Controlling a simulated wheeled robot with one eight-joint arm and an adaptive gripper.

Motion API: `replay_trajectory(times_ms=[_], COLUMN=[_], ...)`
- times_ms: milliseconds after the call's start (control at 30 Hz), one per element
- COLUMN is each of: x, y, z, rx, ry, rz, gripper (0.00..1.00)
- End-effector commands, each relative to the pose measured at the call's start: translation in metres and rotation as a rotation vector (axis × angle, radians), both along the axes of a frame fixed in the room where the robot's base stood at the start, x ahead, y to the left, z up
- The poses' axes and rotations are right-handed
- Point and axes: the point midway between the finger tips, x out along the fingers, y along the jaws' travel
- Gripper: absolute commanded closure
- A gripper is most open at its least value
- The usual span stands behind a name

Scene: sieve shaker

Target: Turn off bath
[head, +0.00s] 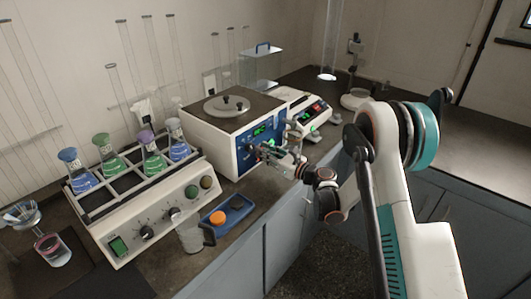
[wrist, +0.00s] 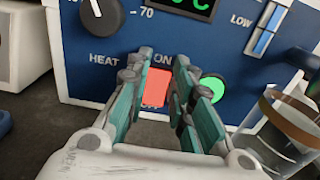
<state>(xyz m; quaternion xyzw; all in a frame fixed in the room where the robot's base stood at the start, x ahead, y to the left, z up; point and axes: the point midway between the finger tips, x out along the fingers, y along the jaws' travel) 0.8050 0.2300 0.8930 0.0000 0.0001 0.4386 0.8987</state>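The bath (head: 210,138) is a white box with a dark top, a round lid and a blue front panel, standing on the bench in the head view. In the wrist view its panel (wrist: 105,30) shows a knob marked HEAT, a lit green display (wrist: 195,5), a red switch (wrist: 156,87) under the word ON, and a round lit green light (wrist: 212,88). My gripper (wrist: 164,62) is open and faces the panel. The red switch shows between its fingers, which partly cover the labels. I cannot tell whether they touch the panel. In the head view my gripper (head: 262,152) is at the panel.
A shaker with several coloured flasks (head: 145,205) stands left of the bath. A blue tray (head: 232,211) with an orange object and a beaker (head: 192,238) sit in front. A balance (head: 303,110) stands to the right. A clear cup-like vessel (wrist: 280,130) is close on the right in the wrist view.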

Motion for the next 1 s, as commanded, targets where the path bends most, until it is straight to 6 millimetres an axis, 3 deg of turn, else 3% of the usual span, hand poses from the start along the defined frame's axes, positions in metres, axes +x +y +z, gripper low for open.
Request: replay_trajectory(times_ms=[500,833,867,900,1000], x=[-0.0016,-0.0017,-0.0016,-0.0017,-0.0018], y=[-0.0023,-0.0026,-0.0027,-0.0027,-0.0028], z=[-0.0063,-0.0059,-0.0059,-0.0059,-0.006], rx=[0.149,0.155,0.155,0.155,0.155], ry=[-0.115,-0.121,-0.121,-0.121,-0.121], rz=[0.001,0.0,0.0,0.0,0.0], gripper=[1.0,1.0,0.72,0.63,0.58])
